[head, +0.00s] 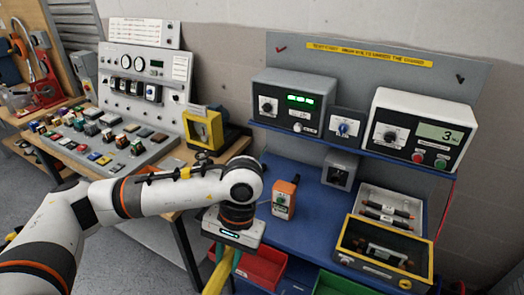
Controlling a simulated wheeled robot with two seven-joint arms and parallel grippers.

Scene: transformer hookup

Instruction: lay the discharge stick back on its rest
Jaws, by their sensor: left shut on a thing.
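My left arm reaches in from the left, and its gripper (222,262) points down in front of the blue bench's front edge. It is shut on a long yellow piece (216,279), which looks like the discharge stick. The stick runs down out of the bottom of the picture, so its ends are hidden. The gripper body hides where the fingers meet it. I cannot make out the stick's rest with certainty. My right gripper is not in view.
The blue bench (316,216) carries an orange handheld device (284,197), a grey box (340,169) and an open tray with black parts (385,243). Red (262,267) and green (338,284) bins sit below. A grey control console (141,85) and yellow-framed unit (202,129) stand left.

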